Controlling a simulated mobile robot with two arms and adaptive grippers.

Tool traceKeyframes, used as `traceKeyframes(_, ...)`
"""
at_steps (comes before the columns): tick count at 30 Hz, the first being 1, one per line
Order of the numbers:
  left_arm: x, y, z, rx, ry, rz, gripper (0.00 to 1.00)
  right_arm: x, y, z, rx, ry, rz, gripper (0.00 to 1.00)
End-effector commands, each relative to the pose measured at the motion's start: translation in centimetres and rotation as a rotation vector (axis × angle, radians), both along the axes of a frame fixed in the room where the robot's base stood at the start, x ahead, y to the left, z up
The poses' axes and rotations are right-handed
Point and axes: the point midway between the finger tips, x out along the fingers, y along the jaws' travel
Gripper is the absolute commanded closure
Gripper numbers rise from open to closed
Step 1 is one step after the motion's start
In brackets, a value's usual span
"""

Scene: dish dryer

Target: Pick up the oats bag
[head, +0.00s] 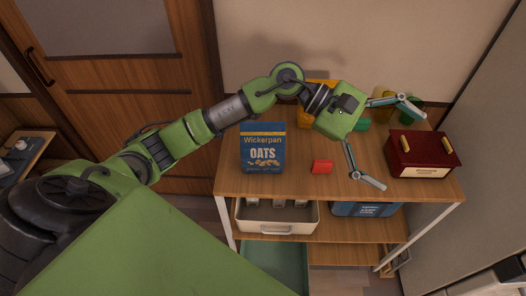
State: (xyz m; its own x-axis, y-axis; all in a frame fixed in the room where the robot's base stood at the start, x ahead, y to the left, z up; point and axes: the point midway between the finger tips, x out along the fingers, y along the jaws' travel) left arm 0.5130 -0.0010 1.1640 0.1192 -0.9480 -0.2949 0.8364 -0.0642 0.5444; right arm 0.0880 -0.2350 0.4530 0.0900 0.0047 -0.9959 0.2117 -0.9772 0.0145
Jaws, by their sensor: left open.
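The oats bag (263,149) is blue with a yellow band and the words "Wickerpan OATS". It stands upright near the left end of the wooden table top. My left gripper (393,146) is open and empty, with its two fingers spread wide. It is above the table, to the right of the oats bag and apart from it. One finger points to the right at the back, the other toward the table's front edge. My right gripper does not show.
A dark red box (421,155) stands at the right end. Yellow and green items are partly hidden behind my gripper. Shelves below hold a white bin (277,217) and a blue box (366,209).

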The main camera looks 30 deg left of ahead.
Motion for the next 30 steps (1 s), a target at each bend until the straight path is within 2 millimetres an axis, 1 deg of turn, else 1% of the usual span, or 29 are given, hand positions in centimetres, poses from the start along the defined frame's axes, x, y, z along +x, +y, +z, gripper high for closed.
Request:
traceKeyframes(1, 0.9, 2.6, -1.9, 0.174, -0.09, -0.047, 0.0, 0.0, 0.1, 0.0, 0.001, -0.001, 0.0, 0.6)
traceKeyframes(2, 1.3, 4.4, -3.0, 0.277, -0.135, -0.08, 0.0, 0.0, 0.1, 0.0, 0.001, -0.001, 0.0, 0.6)
traceKeyframes(3, 1.9, 7.0, -4.4, 0.412, -0.182, -0.122, 0.0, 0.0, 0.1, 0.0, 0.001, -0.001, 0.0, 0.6)
traceKeyframes(5, 2.7, 11.6, -5.8, 0.606, -0.232, -0.185, 0.0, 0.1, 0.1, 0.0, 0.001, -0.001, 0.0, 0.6)
traceKeyframes(6, 3.1, 14.8, -6.3, 0.723, -0.249, -0.222, 0.0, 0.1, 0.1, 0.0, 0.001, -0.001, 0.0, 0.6)
traceKeyframes(8, 3.4, 19.3, -6.4, 0.879, -0.256, -0.274, 0.0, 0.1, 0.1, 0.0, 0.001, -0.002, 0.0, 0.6)
traceKeyframes(9, 3.5, 22.2, -6.2, 0.968, -0.25, -0.303, 0.0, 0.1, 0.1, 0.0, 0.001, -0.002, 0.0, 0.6)
traceKeyframes(12, 3.2, 27.9, -5.2, 1.135, -0.216, -0.362, 0.0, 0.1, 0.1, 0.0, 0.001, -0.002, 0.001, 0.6)
traceKeyframes(15, 2.7, 31.3, -4.2, 1.23, -0.178, -0.398, 0.0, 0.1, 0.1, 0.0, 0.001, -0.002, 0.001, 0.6)
traceKeyframes(18, 2.2, 32.9, -4.1, 1.27, -0.155, -0.417, 0.0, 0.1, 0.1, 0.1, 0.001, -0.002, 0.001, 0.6)
traceKeyframes(20, 2.1, 33.1, -4.7, 1.276, -0.148, -0.424, 0.0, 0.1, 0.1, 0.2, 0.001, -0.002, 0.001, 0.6)
traceKeyframes(23, 2.0, 33.1, -6.4, 1.276, -0.148, -0.427, 0.0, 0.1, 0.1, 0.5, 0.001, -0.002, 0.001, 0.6)
traceKeyframes(27, 2.0, 33.1, -9.1, 1.275, -0.147, -0.426, 0.0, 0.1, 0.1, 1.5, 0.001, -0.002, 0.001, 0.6)
traceKeyframes(30, 2.0, 33.0, -10.7, 1.274, -0.149, -0.425, 0.0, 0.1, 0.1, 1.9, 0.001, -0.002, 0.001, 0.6)
